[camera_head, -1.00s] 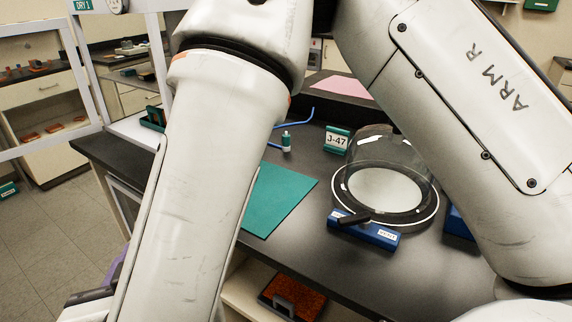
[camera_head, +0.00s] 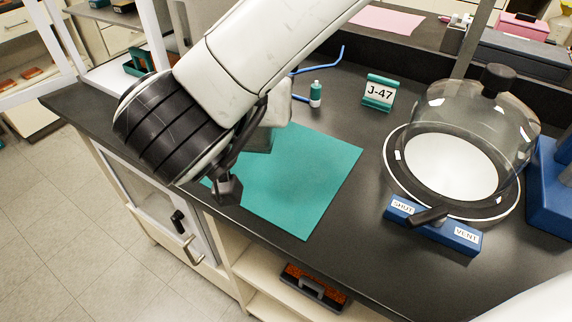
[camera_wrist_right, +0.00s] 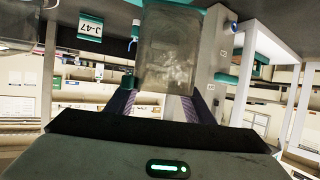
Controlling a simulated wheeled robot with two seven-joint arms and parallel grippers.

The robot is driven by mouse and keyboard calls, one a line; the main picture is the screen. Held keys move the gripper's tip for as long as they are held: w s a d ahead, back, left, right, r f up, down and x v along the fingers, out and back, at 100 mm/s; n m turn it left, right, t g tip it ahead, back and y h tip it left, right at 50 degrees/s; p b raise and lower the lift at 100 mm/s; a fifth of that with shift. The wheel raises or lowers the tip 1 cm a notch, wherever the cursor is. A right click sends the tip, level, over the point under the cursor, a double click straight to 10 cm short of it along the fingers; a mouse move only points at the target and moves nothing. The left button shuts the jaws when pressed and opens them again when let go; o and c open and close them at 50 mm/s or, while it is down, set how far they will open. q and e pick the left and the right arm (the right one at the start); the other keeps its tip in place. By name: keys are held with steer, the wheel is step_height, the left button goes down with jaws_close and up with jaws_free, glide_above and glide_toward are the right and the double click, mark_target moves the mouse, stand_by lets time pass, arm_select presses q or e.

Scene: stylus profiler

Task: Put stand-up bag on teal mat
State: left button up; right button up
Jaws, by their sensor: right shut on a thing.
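The teal mat (camera_head: 310,190) lies flat on the dark bench, its left part behind my right arm. My right gripper, seen in the right wrist view (camera_wrist_right: 165,103), is shut on the stand-up bag (camera_wrist_right: 168,55), a cloudy see-through pouch between the two fingers. In the head view my right wrist hangs over the bench's front left edge and the mat's left side. It hides most of the gripper, and I cannot make out the bag clearly there. My left gripper is not in view.
A glass bell jar (camera_head: 470,110) with a blue SHUT/VENT valve block (camera_head: 432,225) stands right of the mat. A J-47 sign (camera_head: 379,92) and small bottle (camera_head: 315,94) stand behind it. The mat's visible part is clear.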

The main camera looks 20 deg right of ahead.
steer(key=shift+w+d+r, duration=0.1)
steer(key=shift+w+d, duration=0.4)
steer(key=shift+w, duration=0.1)
steer(key=shift+w+d+f, duration=0.15)
steer(key=shift+f, duration=0.15)
step_height(320, 180, down, 9)
steer(key=shift+w+r, duration=0.1)
steer(key=shift+f+b, duration=0.2)
steer(key=shift+b, duration=0.1)
steer(key=o, duration=1.5)
